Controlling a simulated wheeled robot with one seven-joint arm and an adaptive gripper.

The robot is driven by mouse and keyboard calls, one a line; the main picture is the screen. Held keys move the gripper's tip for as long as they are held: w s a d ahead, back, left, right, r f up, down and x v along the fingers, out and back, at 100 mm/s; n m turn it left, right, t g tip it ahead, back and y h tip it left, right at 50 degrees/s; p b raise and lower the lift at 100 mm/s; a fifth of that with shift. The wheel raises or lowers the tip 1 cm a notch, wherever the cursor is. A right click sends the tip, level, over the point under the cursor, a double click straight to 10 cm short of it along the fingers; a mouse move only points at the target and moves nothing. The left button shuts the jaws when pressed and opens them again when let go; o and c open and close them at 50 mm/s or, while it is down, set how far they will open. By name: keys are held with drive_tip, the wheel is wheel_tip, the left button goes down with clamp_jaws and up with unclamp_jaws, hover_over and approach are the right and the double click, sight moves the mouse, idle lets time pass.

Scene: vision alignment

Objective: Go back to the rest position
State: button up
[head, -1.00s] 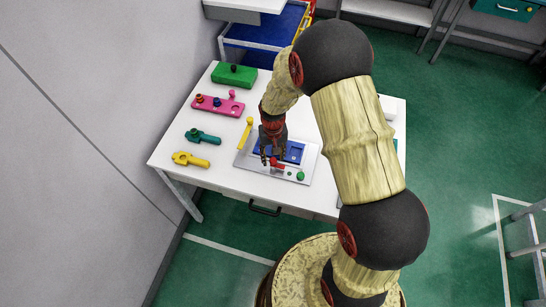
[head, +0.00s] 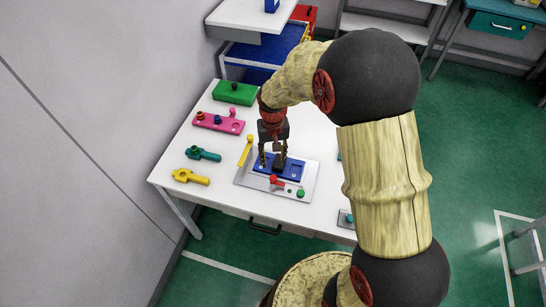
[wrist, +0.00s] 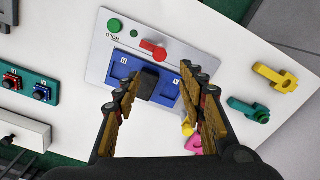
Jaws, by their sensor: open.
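My gripper (head: 272,152) hangs above the blue fixture (head: 292,171) on the white table. In the wrist view my gripper (wrist: 163,76) is open, its two fingers spread apart. A dark block (wrist: 148,82) sits in the blue fixture (wrist: 121,69) and shows between the fingers; I see no finger closed on it. The fixture is on a grey plate (wrist: 100,47), which also carries a red lever (wrist: 153,48), a green button (wrist: 115,25) and a smaller green light. Part of the fixture is hidden by the fingers.
Left on the table are a green block (head: 234,93), a pink holder (head: 218,123), a teal part (head: 203,154) and a yellow part (head: 190,176). Blue shelving (head: 262,50) stands behind the table. My arm hides the table's right side.

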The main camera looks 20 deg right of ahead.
drive_tip(key=shift+s, duration=0.15)
drive_tip(key=s+r+n+t+b, duration=0.2)
drive_tip(key=s+r+t+b, duration=0.3)
drive_tip(key=s+r, duration=1.6)
drive_tip(key=shift+s+a+t, duration=0.25)
drive_tip(key=shift+s+t, duration=0.05)
drive_tip(key=shift+s, duration=0.45)
drive_tip(key=shift+c, duration=0.3)
